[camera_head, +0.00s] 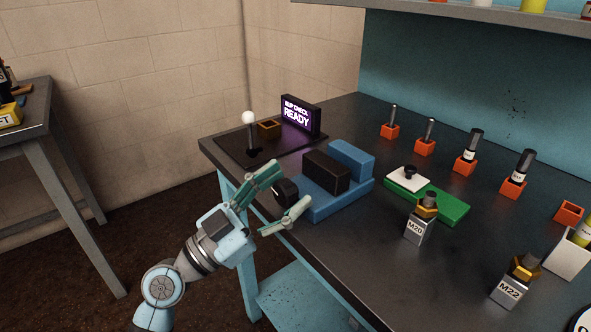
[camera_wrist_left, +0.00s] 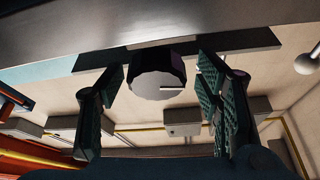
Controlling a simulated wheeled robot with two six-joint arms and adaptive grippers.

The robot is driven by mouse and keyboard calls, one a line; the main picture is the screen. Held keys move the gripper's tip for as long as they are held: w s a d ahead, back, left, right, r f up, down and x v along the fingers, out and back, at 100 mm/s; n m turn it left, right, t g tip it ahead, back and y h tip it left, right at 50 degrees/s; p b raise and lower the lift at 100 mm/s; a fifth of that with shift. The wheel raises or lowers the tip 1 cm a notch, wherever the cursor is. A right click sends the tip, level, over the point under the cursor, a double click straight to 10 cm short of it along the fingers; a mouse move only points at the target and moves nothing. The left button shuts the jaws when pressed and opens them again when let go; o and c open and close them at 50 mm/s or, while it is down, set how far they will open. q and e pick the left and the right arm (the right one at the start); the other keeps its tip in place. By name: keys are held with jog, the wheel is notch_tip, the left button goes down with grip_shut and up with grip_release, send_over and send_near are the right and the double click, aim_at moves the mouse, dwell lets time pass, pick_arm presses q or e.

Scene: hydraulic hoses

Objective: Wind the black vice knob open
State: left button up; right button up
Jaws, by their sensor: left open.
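The black vice knob (camera_head: 285,192) sits at the left end of the blue vice (camera_head: 324,206), which has a dark block (camera_head: 326,170) between its blue parts. My left gripper (camera_head: 283,196) is open, with one finger on either side of the knob. In the left wrist view the round knob (camera_wrist_left: 158,84) faces the camera between the two open fingers, with visible gaps on both sides. A short pale mark shows on the knob's face. My right gripper is not in view.
A lever with a white ball (camera_head: 249,118) and a lit "READY" display (camera_head: 300,116) stand behind the vice. A green board (camera_head: 452,211), an M20 block (camera_head: 418,229) and several orange holders stand to the right. The dark bench's front edge runs beside my left arm.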

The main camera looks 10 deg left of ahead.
pick_arm(q)
jog(key=shift+d, duration=0.1)
jog(key=c, duration=1.2)
jog(key=shift+d+r+n+t+y, duration=0.1)
jog(key=shift+n+t+y, duration=0.35)
jog(key=shift+n, duration=0.45)
jog(key=n+t+y+p, duration=0.1)
jog(key=n+p, duration=0.1)
jog(key=n, duration=0.1)
jog(key=shift+n+y, duration=0.25)
jog(key=shift+n, duration=0.45)
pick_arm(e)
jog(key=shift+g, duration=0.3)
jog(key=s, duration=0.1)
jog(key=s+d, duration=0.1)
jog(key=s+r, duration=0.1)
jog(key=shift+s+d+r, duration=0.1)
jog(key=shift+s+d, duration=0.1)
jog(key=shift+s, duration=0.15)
pick_arm(q)
jog(key=o, duration=1.2)
